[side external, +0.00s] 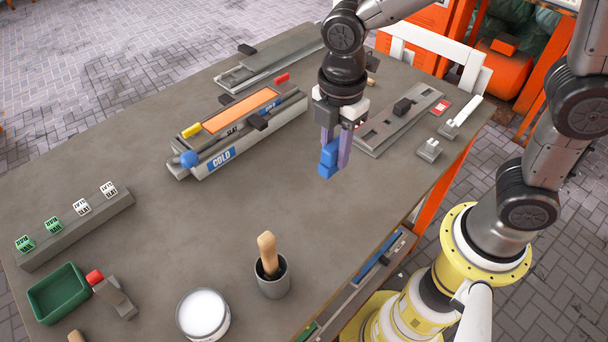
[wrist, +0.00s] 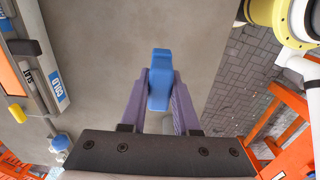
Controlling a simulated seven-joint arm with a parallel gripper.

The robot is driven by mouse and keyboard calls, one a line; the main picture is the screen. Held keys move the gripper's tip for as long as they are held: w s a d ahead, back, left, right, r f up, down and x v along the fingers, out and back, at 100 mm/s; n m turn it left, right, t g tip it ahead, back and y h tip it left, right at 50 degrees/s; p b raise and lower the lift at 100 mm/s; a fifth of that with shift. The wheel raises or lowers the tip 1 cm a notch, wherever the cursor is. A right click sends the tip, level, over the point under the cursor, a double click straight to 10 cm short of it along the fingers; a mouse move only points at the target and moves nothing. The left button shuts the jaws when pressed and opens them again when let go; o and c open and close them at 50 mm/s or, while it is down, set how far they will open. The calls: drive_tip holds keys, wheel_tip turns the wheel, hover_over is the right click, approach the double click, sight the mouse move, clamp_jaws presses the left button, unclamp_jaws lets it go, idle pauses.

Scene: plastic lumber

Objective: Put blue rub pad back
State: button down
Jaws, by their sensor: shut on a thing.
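The blue rub pad (wrist: 159,80) is a small blue block. It also shows in the side external view (side external: 328,158). My gripper (side external: 335,150) is shut on it, with its two purple fingers on either side of the pad. In the wrist view, the fingers (wrist: 160,100) press against both sides of the pad. The pad is held above the grey table (side external: 280,190), to the right of the machine marked COLD. I cannot tell the exact height over the table.
The grey machine marked COLD (side external: 221,160) has an orange top strip and a blue knob. Grey rail fixtures (side external: 400,120) lie at the right. A cup with a wooden-handled tool (side external: 272,280), a white tub (side external: 203,314) and a green tray (side external: 58,294) stand in front. The middle table is clear.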

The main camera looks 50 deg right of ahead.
drive_tip(key=w+f, duration=0.1)
drive_tip(key=f, duration=0.1)
drive_tip(key=w+a+f, duration=0.1)
drive_tip(key=w+f, duration=0.1)
drive_tip(key=w+a+f, duration=0.1)
drive_tip(key=w+f, duration=0.1)
drive_tip(key=shift+a, duration=0.1)
drive_tip(key=shift+w+f, duration=0.15)
drive_tip(key=shift+f, duration=1.5)
drive_tip(key=shift+f, duration=0.1)
drive_tip(key=c, duration=0.6)
unclamp_jaws()
drive_tip(key=shift+f, duration=0.1)
drive_tip(key=shift+c, duration=0.2)
